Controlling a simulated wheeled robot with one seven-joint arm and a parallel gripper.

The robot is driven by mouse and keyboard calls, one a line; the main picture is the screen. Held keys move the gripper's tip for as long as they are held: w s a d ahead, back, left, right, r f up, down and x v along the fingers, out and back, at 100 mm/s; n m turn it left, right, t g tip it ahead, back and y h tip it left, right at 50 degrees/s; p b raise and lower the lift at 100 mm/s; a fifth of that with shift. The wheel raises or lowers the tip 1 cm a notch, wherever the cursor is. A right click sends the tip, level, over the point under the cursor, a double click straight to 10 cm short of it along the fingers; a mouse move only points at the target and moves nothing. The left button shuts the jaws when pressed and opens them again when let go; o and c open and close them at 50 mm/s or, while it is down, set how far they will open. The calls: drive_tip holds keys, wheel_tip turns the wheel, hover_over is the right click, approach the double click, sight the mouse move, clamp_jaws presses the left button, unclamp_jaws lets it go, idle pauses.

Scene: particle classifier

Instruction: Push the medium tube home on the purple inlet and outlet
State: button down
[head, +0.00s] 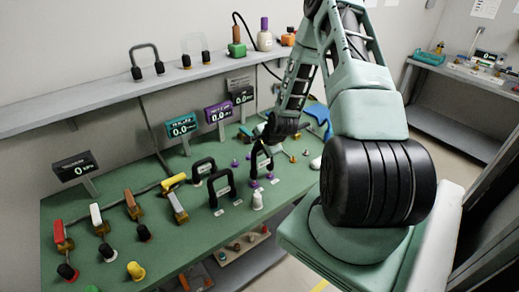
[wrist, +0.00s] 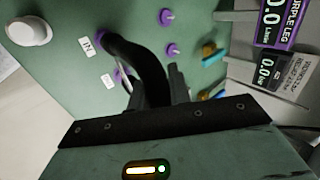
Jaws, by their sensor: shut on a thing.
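A black arched tube (wrist: 140,55) is in my gripper (wrist: 166,88), which is shut on it. In the wrist view one tube end is at the purple fitting (wrist: 100,41) beside the "IN" label (wrist: 87,46). The other end is partly hidden near a second white label (wrist: 108,82), with a little purple showing there. I cannot tell how far either end sits on its fitting. In the head view the tube (head: 255,158) stands upright over the purple fittings (head: 254,184), below my dark gripper (head: 281,126).
Two other black tubes (head: 220,186) stand to the left on the green bench (head: 110,215). The purple-framed display (head: 218,112) stands behind.

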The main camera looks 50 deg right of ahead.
drive_tip(key=shift+f+b, duration=1.45)
drive_tip(key=shift+f, duration=0.35)
drive_tip(key=c, duration=1.2)
unclamp_jaws()
drive_tip(key=shift+r, duration=0.15)
drive_tip(key=b+v, duration=0.1)
drive_tip(key=v, duration=1.6)
drive_tip(key=shift+b, duration=0.35)
drive_tip(key=shift+s, duration=0.1)
